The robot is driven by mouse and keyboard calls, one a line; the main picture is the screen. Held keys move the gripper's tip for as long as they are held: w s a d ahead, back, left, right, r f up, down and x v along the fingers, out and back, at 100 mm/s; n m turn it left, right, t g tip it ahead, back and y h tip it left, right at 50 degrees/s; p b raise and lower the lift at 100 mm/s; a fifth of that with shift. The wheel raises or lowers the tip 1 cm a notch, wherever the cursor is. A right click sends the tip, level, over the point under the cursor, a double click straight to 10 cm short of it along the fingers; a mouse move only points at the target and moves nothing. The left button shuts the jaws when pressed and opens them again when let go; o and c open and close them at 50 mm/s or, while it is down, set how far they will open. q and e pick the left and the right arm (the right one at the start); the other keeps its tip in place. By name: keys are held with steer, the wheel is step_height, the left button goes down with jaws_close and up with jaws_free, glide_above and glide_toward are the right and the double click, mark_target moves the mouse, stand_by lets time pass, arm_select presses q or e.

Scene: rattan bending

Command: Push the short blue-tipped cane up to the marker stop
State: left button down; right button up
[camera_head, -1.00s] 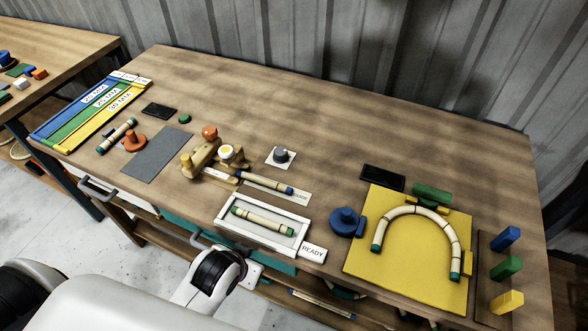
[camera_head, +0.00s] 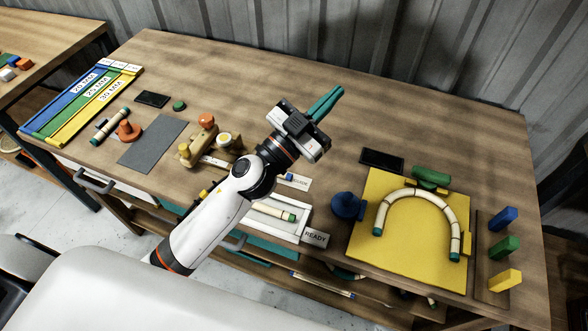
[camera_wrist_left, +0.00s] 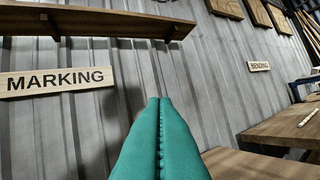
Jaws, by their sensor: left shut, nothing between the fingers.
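The short blue-tipped cane lies by the guide card (camera_head: 299,182); my left arm covers most of it, and its blue tip (camera_head: 289,177) shows just right of the arm. The wooden marking jig (camera_head: 188,154), with an orange knob and a white-and-yellow cap, stands left of my arm. I cannot make out its stop. My left gripper (camera_head: 327,104) is raised above the table, beyond the cane and jig. Its teal fingers are shut together and empty. In the left wrist view the shut fingers (camera_wrist_left: 160,145) point toward the wall. My right gripper is not in view.
A white tray (camera_head: 303,229) with a green-tipped cane lies in front, beside a READY card (camera_head: 316,236). A blue knobbed piece (camera_head: 347,206) and a yellow board (camera_head: 372,252) with a bent cane are to the right. The table's back middle is clear.

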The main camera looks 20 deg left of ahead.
arm_select(q)
steer(key=s+d+m+g+h, duration=0.2)
steer(key=d+m+g+h, duration=0.6)
steer(key=m+g, duration=0.2)
step_height(320, 180, down, 7)
steer(key=m+g+y, duration=0.3)
steer(key=g+y, duration=0.1)
steer(key=g, duration=0.3)
steer(key=w+a+f+n+g+y, duration=0.3)
steer(key=a+f+y, duration=0.7)
steer(key=a, duration=0.4)
steer(key=shift+y, duration=0.7)
steer(key=p+x, duration=0.2)
steer(key=x, duration=0.7)
steer(key=shift+s+p, duration=0.1)
steer(key=shift+p, duration=0.2)
steer(key=a+p, duration=0.1)
steer(key=a, duration=0.1)
steer(key=shift+a+r, duration=0.1)
steer(key=shift+a, duration=0.8)
